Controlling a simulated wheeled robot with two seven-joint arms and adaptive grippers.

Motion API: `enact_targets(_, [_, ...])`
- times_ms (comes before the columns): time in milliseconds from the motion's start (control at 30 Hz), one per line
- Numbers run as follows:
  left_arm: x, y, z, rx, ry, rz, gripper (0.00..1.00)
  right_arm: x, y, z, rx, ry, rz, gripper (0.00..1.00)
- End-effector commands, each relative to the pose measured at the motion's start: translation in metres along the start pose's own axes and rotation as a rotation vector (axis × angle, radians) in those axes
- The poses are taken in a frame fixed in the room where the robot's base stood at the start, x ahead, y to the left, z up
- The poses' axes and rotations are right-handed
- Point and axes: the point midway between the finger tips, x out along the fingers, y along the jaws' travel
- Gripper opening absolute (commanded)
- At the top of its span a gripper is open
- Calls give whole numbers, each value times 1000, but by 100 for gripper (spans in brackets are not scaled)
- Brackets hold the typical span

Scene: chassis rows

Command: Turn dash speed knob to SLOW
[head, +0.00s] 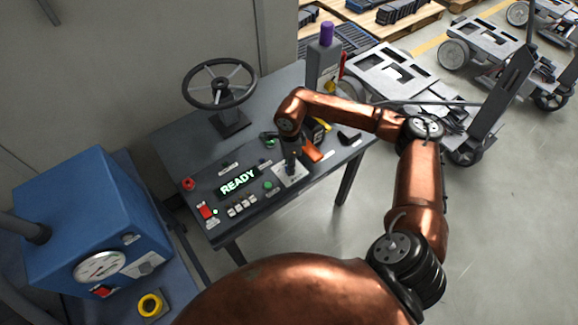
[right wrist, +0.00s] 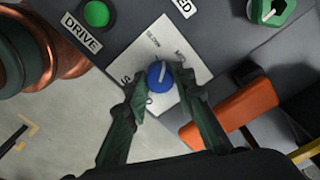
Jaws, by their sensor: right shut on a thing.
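The blue speed knob (right wrist: 160,75) sits on a pale label plate (right wrist: 160,50) in the right wrist view. Its white pointer line points up and slightly right there. A letter S shows at the plate's lower left; the other lettering is too small or covered to read surely. My right gripper (right wrist: 162,91) has one dark green finger on each side of the knob and is shut on it. In the head view my right gripper (head: 291,163) reaches down onto the plate (head: 290,177), and the knob is hidden there. My left gripper is not in view.
The dash (head: 240,170) also carries a READY display (head: 238,182), a green button (head: 267,185) by a DRIVE label, a red switch (head: 206,211) and a steering wheel (head: 219,84). An orange handle (right wrist: 235,108) lies close right of the gripper. A blue box (head: 75,220) stands left.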

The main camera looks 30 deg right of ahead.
Motion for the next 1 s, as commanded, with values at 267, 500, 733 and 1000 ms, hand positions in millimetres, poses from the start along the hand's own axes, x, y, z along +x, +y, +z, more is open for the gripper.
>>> enact_targets(267, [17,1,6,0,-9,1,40,1,-2,0,-232,0,-3,0])
enact_targets(500, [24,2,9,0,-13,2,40,0,-2,0,-373,0,-4,0])
enact_targets(733, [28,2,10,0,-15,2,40,-1,-2,0,-445,-1,-4,0])
enact_targets(1000, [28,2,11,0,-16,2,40,-2,-2,0,-468,-1,-5,0])
